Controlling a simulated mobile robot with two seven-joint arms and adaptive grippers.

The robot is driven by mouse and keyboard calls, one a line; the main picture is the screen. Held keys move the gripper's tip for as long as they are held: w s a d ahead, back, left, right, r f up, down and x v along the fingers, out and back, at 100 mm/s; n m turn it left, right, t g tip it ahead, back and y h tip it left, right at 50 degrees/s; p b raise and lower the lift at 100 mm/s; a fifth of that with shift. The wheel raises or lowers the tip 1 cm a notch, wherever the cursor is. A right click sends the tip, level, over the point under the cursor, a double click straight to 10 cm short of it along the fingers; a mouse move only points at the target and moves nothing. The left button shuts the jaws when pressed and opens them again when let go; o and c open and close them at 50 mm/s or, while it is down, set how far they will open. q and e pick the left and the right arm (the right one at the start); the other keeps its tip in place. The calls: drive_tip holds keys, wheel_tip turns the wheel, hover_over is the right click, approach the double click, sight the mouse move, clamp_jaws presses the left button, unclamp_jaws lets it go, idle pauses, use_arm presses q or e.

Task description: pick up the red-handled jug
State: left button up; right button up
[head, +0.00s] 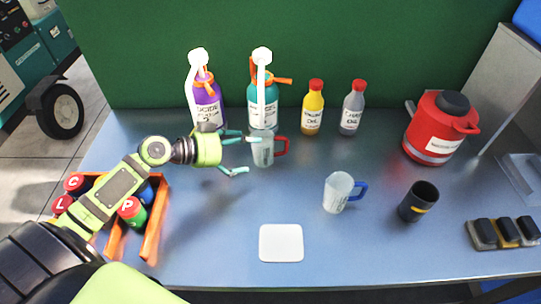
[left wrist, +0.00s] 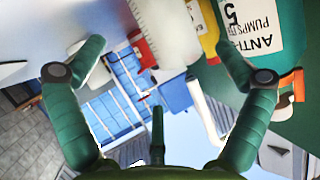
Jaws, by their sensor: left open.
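The red-handled jug (head: 263,151) is a clear, upright measuring jug on the blue table, with its red handle to the right. In the left wrist view its graduated side (left wrist: 166,32) shows at the top, between my fingers. My left gripper (head: 247,156) is open and empty, just left of the jug. Its far finger reaches toward the jug's back side and its near finger lies in front and to the left. I cannot tell whether either touches it. My right gripper is not in view.
A teal pump bottle (head: 262,104) stands close behind the jug, a purple one (head: 207,105) to its left. A blue-handled jug (head: 337,193) and black cup (head: 418,202) stand right. An orange crate (head: 155,235) holds cans. A white mat (head: 281,243) lies in front.

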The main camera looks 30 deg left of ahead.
sight(273, 146)
use_arm(q)
drive_tip(key=shift+s+f, duration=0.1)
drive_tip(key=shift+f, duration=0.45)
drive_tip(key=shift+w+d, duration=0.15)
drive_tip(key=shift+w, duration=0.05)
drive_tip(key=p+x, duration=0.1)
drive_tip(key=x, duration=0.2)
drive_tip(key=p+x, duration=0.2)
drive_tip(key=x, duration=0.1)
drive_tip(key=shift+w+r, duration=0.2)
drive_tip(key=shift+w, duration=0.15)
drive_tip(key=shift+w+d+f+p, duration=0.1)
drive_tip(key=shift+w+f+p, duration=0.2)
drive_tip(key=shift+s, duration=0.1)
drive_tip(key=shift+c, duration=0.4)
drive_tip(key=c, duration=1.3)
drive_tip(key=shift+c, duration=0.2)
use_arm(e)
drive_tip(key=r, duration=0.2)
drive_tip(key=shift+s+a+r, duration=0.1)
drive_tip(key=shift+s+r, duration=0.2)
use_arm(q)
drive_tip(key=shift+r, duration=0.1)
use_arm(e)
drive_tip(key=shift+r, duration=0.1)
